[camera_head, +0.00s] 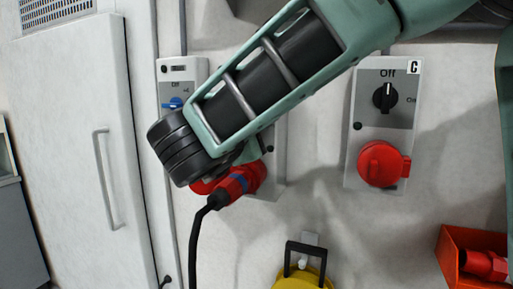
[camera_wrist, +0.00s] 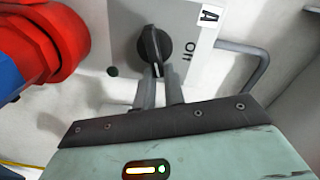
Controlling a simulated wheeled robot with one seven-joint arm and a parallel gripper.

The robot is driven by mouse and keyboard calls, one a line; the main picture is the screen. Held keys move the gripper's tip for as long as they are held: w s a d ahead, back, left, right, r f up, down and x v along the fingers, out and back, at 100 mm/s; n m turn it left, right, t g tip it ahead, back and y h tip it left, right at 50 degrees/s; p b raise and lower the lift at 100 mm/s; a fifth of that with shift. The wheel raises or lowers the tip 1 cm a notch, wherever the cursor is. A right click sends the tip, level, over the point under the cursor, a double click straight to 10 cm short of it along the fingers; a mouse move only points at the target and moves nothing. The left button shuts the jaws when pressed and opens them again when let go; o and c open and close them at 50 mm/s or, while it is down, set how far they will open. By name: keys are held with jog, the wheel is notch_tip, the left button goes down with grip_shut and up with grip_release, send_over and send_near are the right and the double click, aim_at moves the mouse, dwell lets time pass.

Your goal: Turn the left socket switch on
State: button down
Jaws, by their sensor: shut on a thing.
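In the wrist view, the left switch is a black knob (camera_wrist: 155,45) on a grey panel (camera_wrist: 108,22) with a tag "A". My gripper (camera_wrist: 160,74) is shut on the knob, with its two fingers at the knob's lower end. The knob's white mark points down in this view, about a quarter turn from the word "Off" at its right. A red plug (camera_wrist: 40,45) with a blue band sits beside the panel's knob. In the head view my arm hides the knob and fingertips; the red and blue plug (camera_head: 240,182) shows below my wrist, its black cable hanging down.
A box with a blue knob (camera_head: 176,102) is at the left. Panel "C" (camera_head: 400,120), with a black knob (camera_head: 384,96) and red socket (camera_head: 382,164), is at the right. A yellow object (camera_head: 300,282) and an orange bin (camera_head: 448,262) are below. A white door (camera_head: 75,130) stands left.

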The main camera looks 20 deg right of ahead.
jog(key=f+m+b, duration=0.1)
jog(key=m+b, duration=0.1)
jog(key=b, duration=0.3)
jog(key=shift+a+f+m, duration=0.1)
jog(key=shift+f+m, duration=0.2)
jog(key=shift+f, duration=0.1)
jog(key=shift+r+m+b, duration=0.1)
jog(key=shift+m+b, duration=0.5)
jog(key=shift+b, duration=0.5)
jog(key=shift+r, duration=0.25)
jog(key=c, duration=1.5)
grip_release()
jog(key=shift+w+m, duration=0.15)
jog(key=shift+m, duration=0.15)
jog(key=b+v, duration=0.1)
jog(key=v, duration=1.6)
jog(key=shift+s+a+r+b, duration=0.1)
jog(key=shift+s+a+b, duration=0.15)
jog(key=shift+b, duration=0.15)
